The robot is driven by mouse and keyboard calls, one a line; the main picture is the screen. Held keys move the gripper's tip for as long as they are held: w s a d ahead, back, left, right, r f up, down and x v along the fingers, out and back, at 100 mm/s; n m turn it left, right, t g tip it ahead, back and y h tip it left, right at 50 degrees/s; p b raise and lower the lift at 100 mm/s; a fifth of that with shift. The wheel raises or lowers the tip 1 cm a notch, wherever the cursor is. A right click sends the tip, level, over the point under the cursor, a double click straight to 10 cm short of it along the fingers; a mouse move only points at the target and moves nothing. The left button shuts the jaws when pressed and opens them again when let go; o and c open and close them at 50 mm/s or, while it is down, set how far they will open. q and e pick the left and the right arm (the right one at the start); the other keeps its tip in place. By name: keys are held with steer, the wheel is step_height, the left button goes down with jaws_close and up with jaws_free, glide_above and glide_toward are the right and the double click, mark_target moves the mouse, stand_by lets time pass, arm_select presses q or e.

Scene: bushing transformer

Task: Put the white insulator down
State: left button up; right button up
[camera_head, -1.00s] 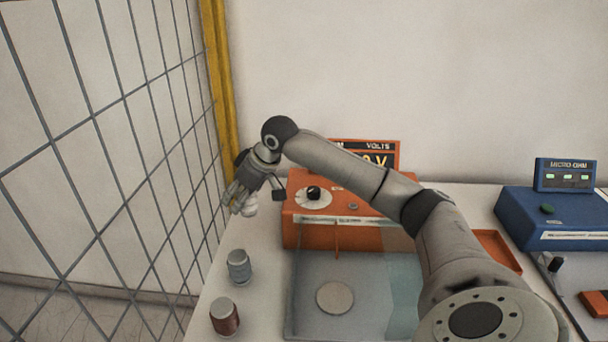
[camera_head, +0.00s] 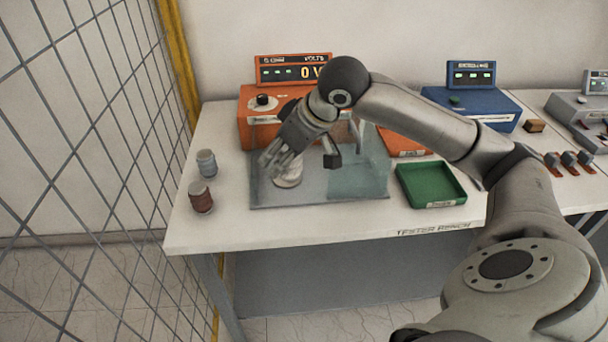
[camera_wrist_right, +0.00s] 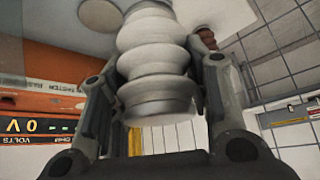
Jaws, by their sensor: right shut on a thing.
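The white insulator (camera_wrist_right: 152,62) is ribbed and sits between the two fingers of my right gripper (camera_wrist_right: 150,95) in the right wrist view. In the head view, my right gripper (camera_head: 278,160) is shut on the insulator (camera_head: 289,178), whose upper part the fingers hide. It is over the grey base (camera_head: 315,195) of the clear-sided test area, in front of the orange voltage tester (camera_head: 253,132). I cannot tell whether its bottom touches the surface below. My left gripper is not in view.
A grey insulator (camera_head: 206,163) and a brown one (camera_head: 201,197) stand on the white bench (camera_head: 230,232) to the left. A green tray (camera_head: 432,185) lies to the right. A blue meter (camera_head: 480,110) stands behind. A wire fence (camera_head: 90,150) borders the left side.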

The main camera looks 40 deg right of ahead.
steer(key=shift+w+d+f, duration=0.1)
steer(key=shift+w+d, duration=0.05)
steer(key=shift+d, duration=0.05)
steer(key=w+d+f+p, duration=0.1)
steer(key=w+d+f, duration=0.1)
steer(key=w+f, duration=0.1)
steer(key=w+d+f+p, duration=0.1)
steer(key=w+d+f, duration=0.1)
steer(key=w+f, duration=0.1)
steer(key=w+d+f+p, duration=0.1)
steer(key=w+d+f, duration=0.1)
steer(key=w, duration=0.3)
steer(key=shift+w+d+f, duration=0.2)
steer(key=shift+w+f, duration=0.05)
steer(key=shift+f, duration=0.35)
steer(key=shift+w+d+f, duration=0.1)
steer(key=shift+w+f, duration=0.05)
steer(key=shift+f, duration=0.05)
step_height(320, 180, down, 3)
steer(key=shift+r+p, duration=0.1)
steer(key=shift+p, duration=0.55)
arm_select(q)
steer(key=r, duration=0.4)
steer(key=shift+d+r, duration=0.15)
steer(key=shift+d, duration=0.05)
arm_select(e)
steer(key=shift+w+d+f, duration=0.1)
steer(key=shift+f, duration=0.25)
steer(key=shift+f, duration=0.1)
steer(key=o, duration=1.2)
